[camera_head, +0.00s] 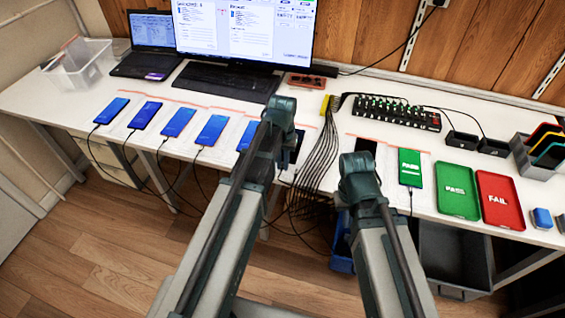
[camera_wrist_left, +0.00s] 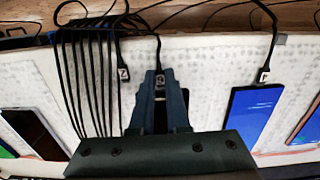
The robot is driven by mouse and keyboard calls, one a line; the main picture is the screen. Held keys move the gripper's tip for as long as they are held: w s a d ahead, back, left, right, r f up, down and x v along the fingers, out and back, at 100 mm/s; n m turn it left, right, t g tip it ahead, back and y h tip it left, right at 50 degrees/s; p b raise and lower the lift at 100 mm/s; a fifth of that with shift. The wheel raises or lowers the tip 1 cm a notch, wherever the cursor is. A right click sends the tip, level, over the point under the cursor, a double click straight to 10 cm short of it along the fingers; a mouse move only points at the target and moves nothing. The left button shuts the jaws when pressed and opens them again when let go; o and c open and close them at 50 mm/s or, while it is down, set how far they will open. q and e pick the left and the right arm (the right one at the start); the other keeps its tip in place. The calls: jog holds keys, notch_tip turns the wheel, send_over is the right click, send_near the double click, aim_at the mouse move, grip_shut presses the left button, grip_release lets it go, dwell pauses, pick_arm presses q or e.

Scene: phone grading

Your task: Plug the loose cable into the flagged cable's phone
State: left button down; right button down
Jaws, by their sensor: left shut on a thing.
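In the left wrist view my left gripper (camera_wrist_left: 160,95) is shut on a black cable's plug (camera_wrist_left: 159,80). A dark phone (camera_wrist_left: 188,122) lies partly hidden behind the fingers; whether the plug touches it I cannot tell. To the right, a blue-screen phone (camera_wrist_left: 253,115) has a cable plug with a pale tag (camera_wrist_left: 264,75) at its end. Another tagged plug (camera_wrist_left: 123,73) lies left of my fingers, clear of any phone. In the head view my left wrist (camera_head: 281,112) hides its fingertips. My right arm's end (camera_head: 358,172) shows, but its jaws are hidden. No flag is clearly visible.
Several blue-screen phones (camera_head: 180,121) with cables line the table's left. A cable bundle (camera_head: 318,150) hangs over the front edge between my arms. Right stand a green-screen phone (camera_head: 410,167), green tray (camera_head: 457,190), red tray (camera_head: 499,200) and black hub (camera_head: 396,112).

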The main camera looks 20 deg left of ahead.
dwell(0.7)
pick_arm(q)
jog(key=c, duration=0.8)
grip_release()
jog(key=shift+r, duration=0.15)
jog(key=shift+s+r+p, duration=0.25)
jog(key=shift+r+p, duration=0.95)
jog(key=shift+p, duration=0.1)
jog(key=shift+s+r+p, duration=0.2)
jog(key=shift+r+p, duration=1)
jog(key=shift+p, duration=0.05)
jog(key=s+d+r+m+p, duration=0.1)
jog(key=s+d, duration=0.2)
jog(key=s, duration=0.1)
jog(key=s+d+r+m+p, duration=0.1)
jog(key=s+d+r+p, duration=0.1)
jog(key=s+d, duration=0.2)
jog(key=s+d+r+m+y+p, duration=0.1)
jog(key=s+d, duration=0.2)
jog(key=s, duration=0.3)
jog(key=shift+s+d+r+m, duration=0.25)
jog(key=shift+r+m, duration=0.05)
jog(key=shift+m, duration=0.1)
